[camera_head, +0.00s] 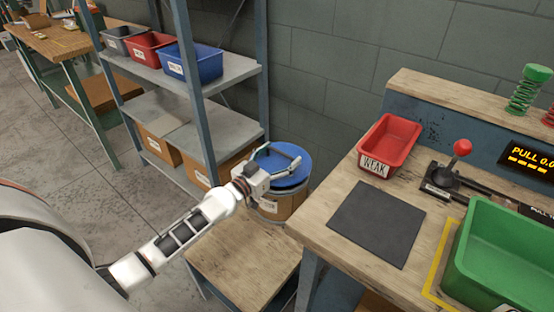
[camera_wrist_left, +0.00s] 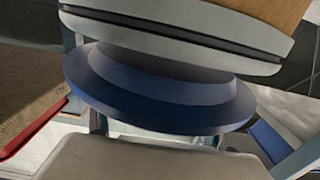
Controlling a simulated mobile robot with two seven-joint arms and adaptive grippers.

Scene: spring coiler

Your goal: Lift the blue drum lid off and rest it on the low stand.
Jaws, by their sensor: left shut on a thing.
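The blue drum lid (camera_head: 274,162) is at the top of a brown drum (camera_head: 283,207) with a pale rim, beside the workbench. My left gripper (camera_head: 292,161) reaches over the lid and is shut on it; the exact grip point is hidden. In the left wrist view the lid (camera_wrist_left: 150,92) is a stepped blue disc close to the drum's metal rim (camera_wrist_left: 175,35). I cannot tell whether a gap separates them. The low stand (camera_head: 245,260) has a bare wooden top in front of the drum. My right gripper is not in view.
The workbench at right holds a red bin (camera_head: 390,142), a dark mat (camera_head: 378,223), a lever with a red knob (camera_head: 462,147) and a green bin (camera_head: 505,250). A metal shelf (camera_head: 225,70) with bins stands behind left of the drum. The low stand's top is clear.

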